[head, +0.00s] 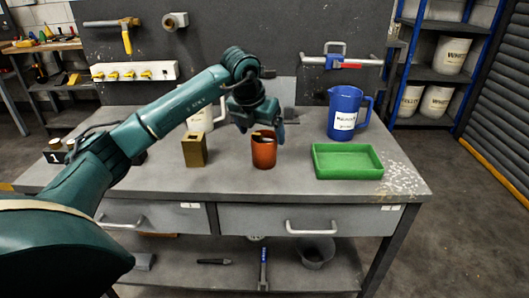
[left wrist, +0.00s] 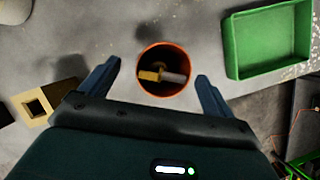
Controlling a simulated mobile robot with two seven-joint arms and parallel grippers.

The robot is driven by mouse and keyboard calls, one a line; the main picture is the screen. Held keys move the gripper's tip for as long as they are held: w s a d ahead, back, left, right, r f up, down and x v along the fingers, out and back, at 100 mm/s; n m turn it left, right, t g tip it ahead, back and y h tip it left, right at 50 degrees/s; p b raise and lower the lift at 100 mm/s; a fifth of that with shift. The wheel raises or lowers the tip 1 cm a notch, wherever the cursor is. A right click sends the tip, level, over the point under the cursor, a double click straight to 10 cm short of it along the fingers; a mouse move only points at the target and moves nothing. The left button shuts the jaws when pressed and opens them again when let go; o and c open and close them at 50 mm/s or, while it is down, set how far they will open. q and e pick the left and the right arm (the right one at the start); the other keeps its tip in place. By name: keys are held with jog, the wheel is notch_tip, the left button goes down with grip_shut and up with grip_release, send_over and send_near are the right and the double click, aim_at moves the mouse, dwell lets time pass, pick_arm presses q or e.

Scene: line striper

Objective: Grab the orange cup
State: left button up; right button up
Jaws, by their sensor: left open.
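The orange cup (head: 264,153) stands upright on the grey workbench (head: 340,193), near its middle. In the left wrist view the cup (left wrist: 164,88) is seen from above, with a yellow and grey object (left wrist: 162,76) inside it. My left gripper (head: 266,128) is above the cup and hides part of its rim in the head view. In the left wrist view its two fingers (left wrist: 158,82) are spread, one on each side of the cup, with a gap on both sides. My right gripper is not in view.
A brass-coloured block (head: 194,150) with a square hole stands left of the cup. A green tray (head: 347,175) lies to the right. A blue jug (head: 343,112) and a white container (head: 199,120) stand behind. The bench front is clear.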

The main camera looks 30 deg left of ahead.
aim_at(266, 142)
pick_arm(q)
jog(key=x, duration=0.5)
jog(key=shift+d, duration=0.3)
jog(key=shift+c, duration=0.6)
jog(key=shift+r, duration=0.1)
jog(key=c, duration=0.9)
jog(key=shift+c, duration=0.2)
